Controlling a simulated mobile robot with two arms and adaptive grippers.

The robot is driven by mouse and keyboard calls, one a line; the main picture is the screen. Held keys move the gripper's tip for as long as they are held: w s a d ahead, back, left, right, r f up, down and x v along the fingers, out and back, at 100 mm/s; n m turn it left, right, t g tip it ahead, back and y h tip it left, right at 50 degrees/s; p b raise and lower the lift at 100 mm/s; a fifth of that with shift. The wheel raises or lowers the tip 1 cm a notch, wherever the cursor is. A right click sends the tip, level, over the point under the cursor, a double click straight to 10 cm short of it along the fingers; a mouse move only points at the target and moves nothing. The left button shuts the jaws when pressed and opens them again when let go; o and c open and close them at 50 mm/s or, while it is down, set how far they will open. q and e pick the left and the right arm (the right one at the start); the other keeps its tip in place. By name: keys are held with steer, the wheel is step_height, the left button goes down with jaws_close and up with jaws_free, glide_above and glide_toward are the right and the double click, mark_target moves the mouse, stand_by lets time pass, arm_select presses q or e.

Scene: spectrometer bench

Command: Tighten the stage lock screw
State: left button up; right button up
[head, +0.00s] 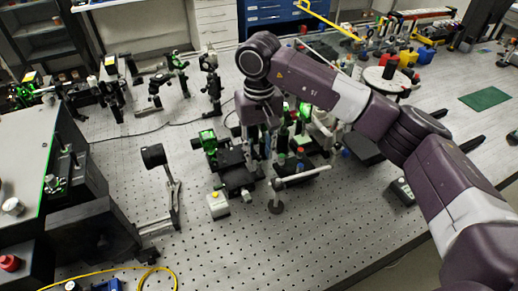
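My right arm reaches in from the right, and its gripper (264,148) points down at the black stage (236,175) in the middle of the optical table. The fingertips are small and dark against the dark parts around them, so I cannot tell whether they are open or shut or touch anything. The stage lock screw cannot be made out; it is too small or hidden by the gripper. My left gripper is not in view.
A green-lit mount (208,143) stands left of the stage, and a small white box (218,205) stands in front. A black post-mounted part (155,157) is further left. Optics crowd behind and right of the gripper. The perforated table (300,240) is clear at the front.

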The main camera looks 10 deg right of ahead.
steer(key=shift+f, duration=0.3)
jaws_close()
